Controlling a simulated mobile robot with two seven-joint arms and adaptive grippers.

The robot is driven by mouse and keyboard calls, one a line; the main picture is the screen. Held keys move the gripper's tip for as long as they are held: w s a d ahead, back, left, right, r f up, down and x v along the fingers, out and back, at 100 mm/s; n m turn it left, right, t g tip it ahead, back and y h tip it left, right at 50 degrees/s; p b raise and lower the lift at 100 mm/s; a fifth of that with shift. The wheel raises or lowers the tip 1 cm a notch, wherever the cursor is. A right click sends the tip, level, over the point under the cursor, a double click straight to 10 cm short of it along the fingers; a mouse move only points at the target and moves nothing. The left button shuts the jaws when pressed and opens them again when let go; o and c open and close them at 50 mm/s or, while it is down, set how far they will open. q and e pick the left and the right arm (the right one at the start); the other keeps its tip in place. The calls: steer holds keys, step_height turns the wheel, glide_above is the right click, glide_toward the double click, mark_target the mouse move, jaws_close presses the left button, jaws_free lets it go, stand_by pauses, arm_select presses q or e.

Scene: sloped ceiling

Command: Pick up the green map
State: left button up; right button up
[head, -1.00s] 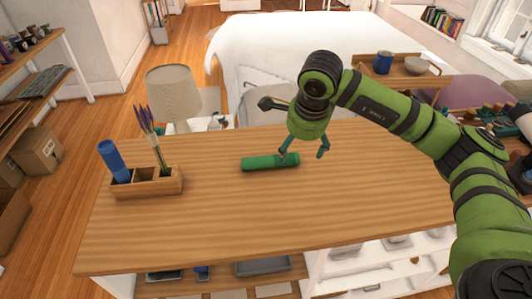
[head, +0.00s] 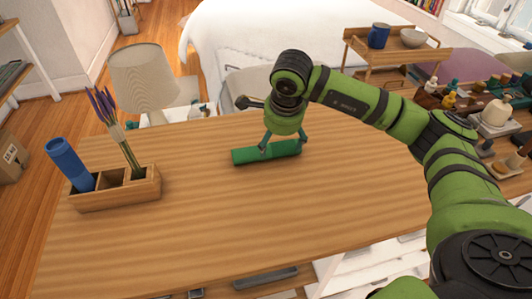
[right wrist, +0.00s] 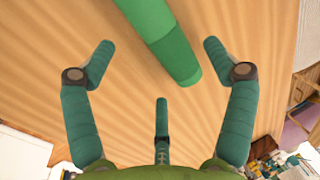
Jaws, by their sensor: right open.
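The green map (head: 266,152) is a rolled green tube lying on the wooden table top (head: 200,220), toward its far edge. My right gripper (head: 283,143) is open above the map, its fingers reaching down close to it. My left gripper is not in view.
A wooden holder (head: 112,198) at the left holds a blue roll (head: 69,163) and purple flowers (head: 115,120). A lamp (head: 145,80) stands behind it. At the right is a crowded surface with bottles and a white pot (head: 497,113). The table's middle and front are clear.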

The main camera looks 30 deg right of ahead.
mark_target(277, 150)
steer(key=p+x, duration=0.1)
steer(key=x, duration=0.3)
steer(key=shift+f, duration=0.15)
steer(key=shift+w+f+p, duration=0.1)
steer(key=shift+f+p, duration=0.2)
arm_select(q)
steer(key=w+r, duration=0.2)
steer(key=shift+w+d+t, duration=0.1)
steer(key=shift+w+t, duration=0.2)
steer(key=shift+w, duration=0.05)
arm_select(e)
steer(key=shift+c, duration=1.3)
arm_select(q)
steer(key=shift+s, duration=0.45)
arm_select(e)
steer(key=c, duration=0.9)
